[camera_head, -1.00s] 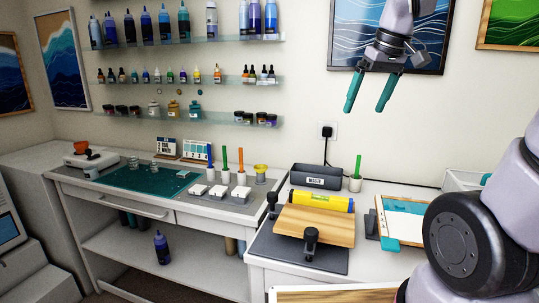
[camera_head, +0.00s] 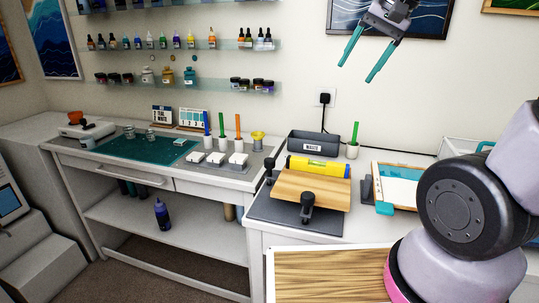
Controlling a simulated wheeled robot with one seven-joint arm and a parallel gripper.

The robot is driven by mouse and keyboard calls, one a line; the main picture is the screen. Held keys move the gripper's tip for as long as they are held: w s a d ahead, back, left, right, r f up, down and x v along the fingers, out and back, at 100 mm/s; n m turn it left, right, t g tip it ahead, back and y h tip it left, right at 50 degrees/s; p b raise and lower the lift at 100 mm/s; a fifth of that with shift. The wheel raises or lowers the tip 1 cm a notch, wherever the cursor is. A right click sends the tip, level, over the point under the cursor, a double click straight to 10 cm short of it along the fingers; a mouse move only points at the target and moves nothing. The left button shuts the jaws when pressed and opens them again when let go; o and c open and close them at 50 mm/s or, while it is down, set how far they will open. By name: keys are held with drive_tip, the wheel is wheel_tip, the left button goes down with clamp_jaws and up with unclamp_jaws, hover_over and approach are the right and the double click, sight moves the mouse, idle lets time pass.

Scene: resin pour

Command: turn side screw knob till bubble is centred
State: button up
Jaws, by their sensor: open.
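A wooden board (camera_head: 310,200) sits on a dark grey mat (camera_head: 262,208) on the right-hand table. A yellow spirit level (camera_head: 318,167) lies along the board's back edge; its bubble is too small to read. A black screw knob (camera_head: 308,199) stands at the board's front edge. A second black knob (camera_head: 269,166) stands at its left side. My gripper (camera_head: 360,70) is open and empty, high in front of the wall, well above and behind the board. It touches nothing.
A grey waste bin (camera_head: 313,145) and a white cup with a green stick (camera_head: 352,150) stand behind the level. A framed teal and white panel (camera_head: 400,186) lies to the right. A wood-grain surface (camera_head: 320,275) is in front. The air above the board is clear.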

drive_tip(key=w+a+f+m+g, duration=0.1)
drive_tip(key=w+a+f+g, duration=0.2)
drive_tip(key=w+a+f, duration=0.55)
drive_tip(key=m+g+h, duration=0.1)
drive_tip(key=h, duration=0.2)
approach(270, 159)
drive_tip(key=f, duration=0.9)
drive_tip(key=shift+a, duration=0.2)
clamp_jaws()
